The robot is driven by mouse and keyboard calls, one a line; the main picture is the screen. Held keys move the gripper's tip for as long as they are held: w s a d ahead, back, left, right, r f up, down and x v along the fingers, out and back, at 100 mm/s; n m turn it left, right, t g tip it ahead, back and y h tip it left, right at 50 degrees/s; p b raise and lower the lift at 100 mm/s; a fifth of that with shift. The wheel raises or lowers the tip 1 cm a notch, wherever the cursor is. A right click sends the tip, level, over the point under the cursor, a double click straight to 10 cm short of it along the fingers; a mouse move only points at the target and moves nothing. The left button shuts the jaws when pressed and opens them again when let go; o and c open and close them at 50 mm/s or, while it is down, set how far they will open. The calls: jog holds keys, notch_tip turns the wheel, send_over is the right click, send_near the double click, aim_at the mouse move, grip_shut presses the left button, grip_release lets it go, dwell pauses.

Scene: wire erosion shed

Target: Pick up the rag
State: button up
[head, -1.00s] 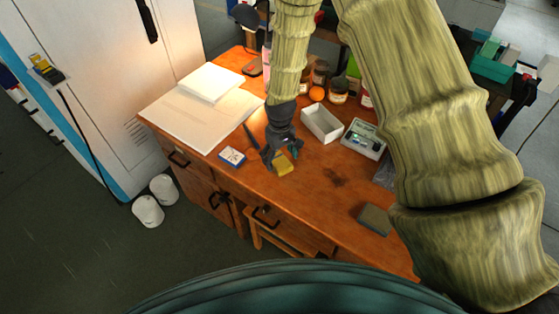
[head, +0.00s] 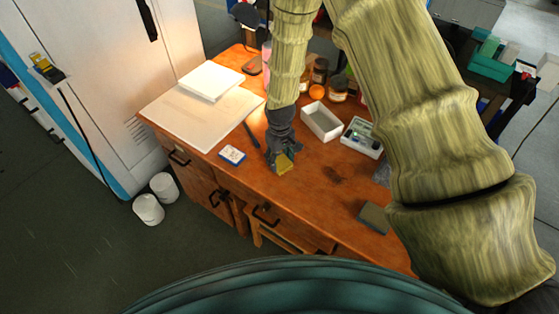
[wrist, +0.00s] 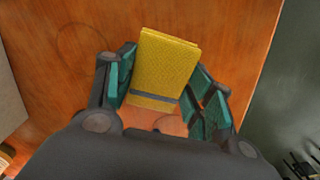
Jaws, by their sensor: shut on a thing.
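The rag is a folded yellow cloth (wrist: 163,66) with a grey stripe near its lower edge. It also shows in the head view (head: 285,168), small and partly hidden by my gripper. My gripper (wrist: 163,92) has its teal-padded fingers on either side of the rag and is shut on it. In the head view my gripper (head: 282,160) points down at the wooden desk (head: 310,200). I cannot tell whether the rag touches the desktop.
A blue and white box (head: 232,154) lies left of my gripper. An open white tray (head: 322,122) and a grey device (head: 361,138) stand behind to the right. An orange ball (head: 317,92) and jars are at the back. A dark green block (head: 374,217) lies front right.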

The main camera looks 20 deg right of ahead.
aim_at(280, 160)
jog(key=shift+r, duration=0.1)
jog(key=shift+r+b, duration=0.5)
jog(key=shift+r, duration=0.2)
jog(key=shift+r+b, duration=0.4)
jog(key=shift+r, duration=0.5)
jog(key=s+a+b, duration=0.1)
jog(key=s, duration=0.4)
jog(key=s+a+r+b, duration=0.1)
jog(key=s, duration=0.4)
jog(key=s+a+b, duration=0.1)
jog(key=s+b, duration=0.1)
jog(key=s, duration=0.3)
jog(key=shift+s+a+r, duration=0.25)
jog(key=shift+s+r, duration=0.05)
jog(key=shift+s, duration=0.05)
